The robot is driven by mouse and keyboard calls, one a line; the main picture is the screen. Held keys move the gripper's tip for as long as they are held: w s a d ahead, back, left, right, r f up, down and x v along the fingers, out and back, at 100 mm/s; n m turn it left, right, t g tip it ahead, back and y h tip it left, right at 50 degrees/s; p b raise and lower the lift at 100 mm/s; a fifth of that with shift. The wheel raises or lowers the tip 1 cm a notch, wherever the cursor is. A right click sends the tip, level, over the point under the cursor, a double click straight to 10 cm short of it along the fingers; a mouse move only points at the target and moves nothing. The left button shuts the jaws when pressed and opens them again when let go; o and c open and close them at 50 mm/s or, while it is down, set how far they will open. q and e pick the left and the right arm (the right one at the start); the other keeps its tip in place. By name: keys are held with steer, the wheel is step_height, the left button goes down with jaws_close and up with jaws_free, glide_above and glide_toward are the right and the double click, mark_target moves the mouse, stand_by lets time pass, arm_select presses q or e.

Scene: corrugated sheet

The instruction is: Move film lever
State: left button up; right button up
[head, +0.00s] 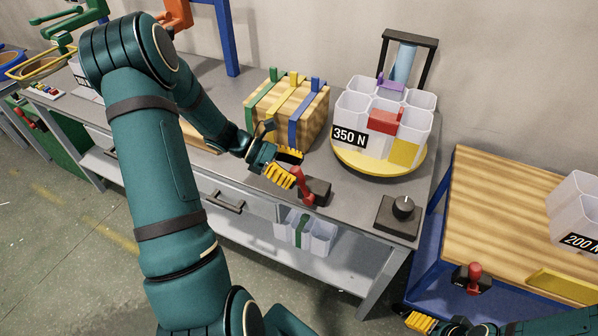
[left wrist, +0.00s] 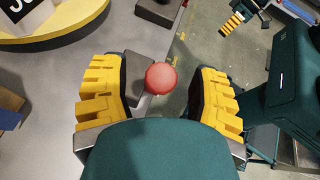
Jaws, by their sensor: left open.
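A red lever (head: 304,187) with a knob stands on a dark base (head: 318,191) at the front edge of the grey bench. My left gripper (head: 287,166) is open just left of and behind the lever in the head view. In the left wrist view the red knob (left wrist: 162,77) appears between the two yellow fingers (left wrist: 159,66), with a gap on each side; I see no contact. My right gripper (head: 420,323) is at the bottom right of the head view, partly cut off. Its yellow finger pads also show in the left wrist view (left wrist: 232,22).
A strapped wooden box (head: 310,117) stands behind my left gripper. A yellow turntable (head: 377,170) carries white bins labelled 350 N. A black knob box (head: 398,217) sits right of the lever. Another red lever (head: 474,274) is on the blue-framed wooden table (head: 490,215).

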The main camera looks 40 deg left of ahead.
arm_select(q)
steer(key=v, duration=1)
steer(key=shift+a, duration=0.2)
steer(key=shift+s+r, duration=0.1)
